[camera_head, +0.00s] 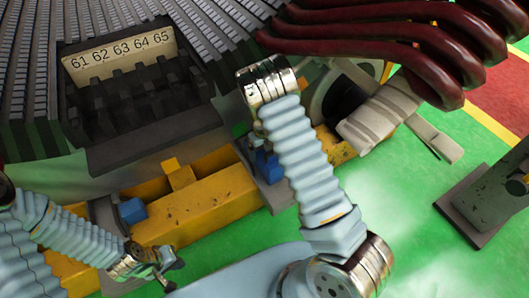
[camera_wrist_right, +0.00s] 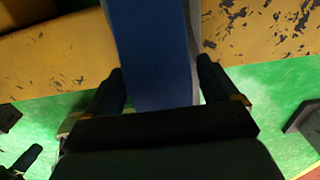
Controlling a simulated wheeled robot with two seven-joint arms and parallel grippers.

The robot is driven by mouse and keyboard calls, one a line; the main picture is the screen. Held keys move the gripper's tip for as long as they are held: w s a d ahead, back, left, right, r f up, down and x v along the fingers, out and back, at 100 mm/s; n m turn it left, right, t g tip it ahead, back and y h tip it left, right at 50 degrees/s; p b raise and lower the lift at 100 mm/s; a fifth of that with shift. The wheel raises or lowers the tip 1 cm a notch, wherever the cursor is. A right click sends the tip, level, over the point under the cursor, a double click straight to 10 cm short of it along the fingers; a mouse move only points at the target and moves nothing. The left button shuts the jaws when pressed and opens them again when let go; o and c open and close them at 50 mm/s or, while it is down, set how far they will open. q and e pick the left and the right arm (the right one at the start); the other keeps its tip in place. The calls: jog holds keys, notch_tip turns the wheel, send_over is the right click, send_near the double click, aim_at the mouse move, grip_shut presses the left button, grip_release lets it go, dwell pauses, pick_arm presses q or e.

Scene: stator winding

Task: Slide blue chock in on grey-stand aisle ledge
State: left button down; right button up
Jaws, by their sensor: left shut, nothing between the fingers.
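In the head view a blue chock (camera_head: 268,166) shows beside the grey stand (camera_head: 262,188), partly behind my right arm. A blue block (camera_wrist_right: 158,50) fills the middle of the right wrist view. My right gripper (camera_wrist_right: 160,80) has one finger on each side of this block; a thin grey strip shows beside the right finger. I cannot tell whether both fingers press on it. My left gripper (camera_head: 165,268) is shut and empty at the lower left, apart from the yellow beam.
The dark slotted stator (camera_head: 130,100) with numbers 61 to 65 stands behind. Dark red coils (camera_head: 380,35) hang at the upper right. Green floor (camera_head: 410,220) lies open at the right.

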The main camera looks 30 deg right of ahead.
jog(key=shift+o, duration=0.6)
notch_tip(320, 180, up, 14)
jog(key=p, duration=0.1)
jog(key=shift+f+p, duration=0.15)
jog(key=shift+p, duration=0.25)
jog(key=shift+s, duration=0.1)
